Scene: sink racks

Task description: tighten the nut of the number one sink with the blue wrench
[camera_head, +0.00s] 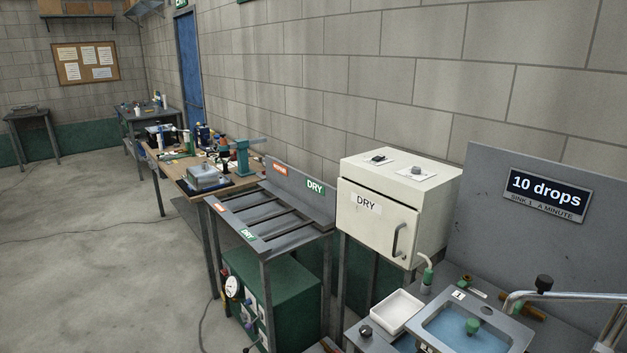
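The sink (447,344) with a small "1" label (458,295) is at the lower right, cut off by the bottom edge. It holds blue water (450,325) with a green knob-like piece (472,325) in it. A metal spout (560,296) reaches over it from the right. I cannot make out its nut. I see no blue wrench. Neither of my grippers is in view.
A sign (545,194) reads "10 drops, sink 1, a minute". A white tray (397,311) sits left of the sink. A cream "DRY" cabinet (375,227), a slatted rack (270,225) and a cluttered workbench (235,183) line the wall. The floor at left is open.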

